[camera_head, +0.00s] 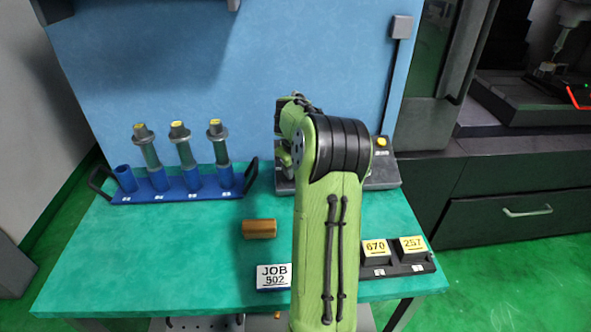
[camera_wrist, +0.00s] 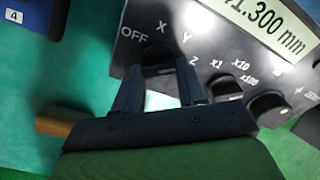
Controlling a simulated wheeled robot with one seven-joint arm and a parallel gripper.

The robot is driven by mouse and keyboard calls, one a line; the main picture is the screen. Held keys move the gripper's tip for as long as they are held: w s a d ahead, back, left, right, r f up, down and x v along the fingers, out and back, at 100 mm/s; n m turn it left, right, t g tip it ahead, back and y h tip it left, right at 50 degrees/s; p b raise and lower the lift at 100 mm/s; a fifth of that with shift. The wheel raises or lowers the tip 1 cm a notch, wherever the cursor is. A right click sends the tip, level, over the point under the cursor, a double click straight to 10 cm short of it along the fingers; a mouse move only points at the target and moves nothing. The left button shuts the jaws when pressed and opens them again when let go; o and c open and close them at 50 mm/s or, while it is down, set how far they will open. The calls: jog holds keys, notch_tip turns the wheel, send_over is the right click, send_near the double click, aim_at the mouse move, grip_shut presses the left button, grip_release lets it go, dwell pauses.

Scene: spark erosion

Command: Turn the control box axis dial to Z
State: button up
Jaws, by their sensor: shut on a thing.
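The dark grey control box (camera_wrist: 185,22) fills the upper right of the wrist view, with a display that reads partly "1.300 mm". Its black axis dial (camera_wrist: 157,58) has the marks OFF, X, Y and Z around it. My gripper (camera_wrist: 157,78) is shut on this dial, one finger on each side. The fingers cover part of the dial, and I cannot tell which mark its pointer faces. In the head view the control box (camera_head: 383,173) stands at the back of the green table, mostly hidden behind my arm.
A second dial (camera_wrist: 226,87) marked x1, x10, x100 and another knob (camera_wrist: 268,106) sit close to my right finger. A blue rack (camera_head: 185,190) with several tool holders stands left. A brown cylinder (camera_head: 259,229), a JOB 502 sign (camera_head: 273,277) and yellow-topped blocks (camera_head: 376,250) lie in front.

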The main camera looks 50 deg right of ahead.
jog(key=shift+m+b, duration=0.4)
jog(key=shift+m, duration=0.8)
jog(key=o, duration=1.1)
jog(key=shift+c, duration=0.2)
jog(key=p+v, duration=0.3)
jog(key=v, duration=1.2)
jog(key=shift+r, duration=0.35)
jog(key=shift+s+a, duration=0.1)
